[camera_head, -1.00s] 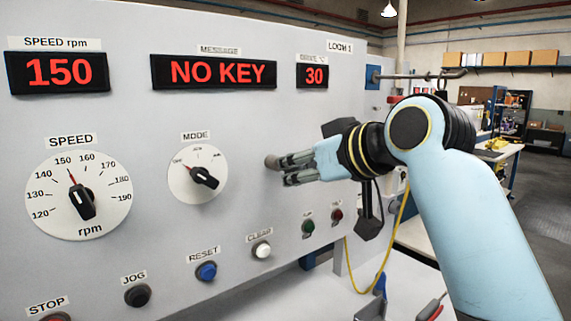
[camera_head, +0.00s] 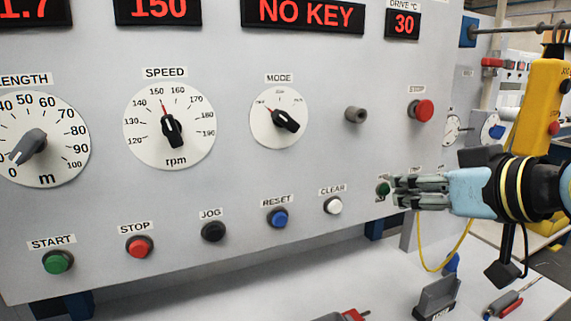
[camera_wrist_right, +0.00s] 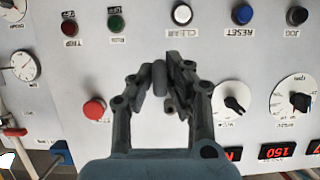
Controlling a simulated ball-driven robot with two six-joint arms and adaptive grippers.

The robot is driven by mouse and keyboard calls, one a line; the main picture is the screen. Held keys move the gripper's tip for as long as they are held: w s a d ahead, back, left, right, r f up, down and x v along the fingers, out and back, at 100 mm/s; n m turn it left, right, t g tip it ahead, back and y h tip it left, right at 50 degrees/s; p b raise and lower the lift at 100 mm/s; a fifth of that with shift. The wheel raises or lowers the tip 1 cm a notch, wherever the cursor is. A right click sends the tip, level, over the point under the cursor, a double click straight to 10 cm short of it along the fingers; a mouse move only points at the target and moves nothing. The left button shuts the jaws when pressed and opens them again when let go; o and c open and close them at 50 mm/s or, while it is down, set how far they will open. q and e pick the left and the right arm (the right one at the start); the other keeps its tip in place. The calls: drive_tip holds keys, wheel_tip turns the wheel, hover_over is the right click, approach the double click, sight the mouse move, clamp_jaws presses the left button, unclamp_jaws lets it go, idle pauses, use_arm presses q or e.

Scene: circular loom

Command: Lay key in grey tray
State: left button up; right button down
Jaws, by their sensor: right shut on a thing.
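My right gripper (camera_head: 402,191) is in front of the panel, below the red stop button and over the right end of the lower button row. Its fingers are shut on a small grey piece, taken to be the key (camera_wrist_right: 160,77), which shows between the fingertips in the right wrist view. In the head view the fingers hide the key. The key switch (camera_head: 356,115) on the panel is empty, and the message display (camera_head: 304,14) reads NO KEY. I cannot pick out the grey tray with certainty. My left gripper is not in view.
A dark grey holder (camera_head: 436,297) stands on the white ledge (camera_head: 270,285) below the panel, with a red-handled tool (camera_head: 503,303) to its right. A yellow cable (camera_head: 447,255) hangs behind it. A yellow pendant (camera_head: 541,95) hangs at the right.

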drive_tip(key=s+f+n+y+b, duration=0.1)
drive_tip(key=s+f+b, duration=0.5)
drive_tip(key=f+b, duration=0.5)
drive_tip(key=shift+f+n+g+y, duration=0.4)
drive_tip(key=shift+f, duration=0.2)
drive_tip(key=shift+d, duration=0.15)
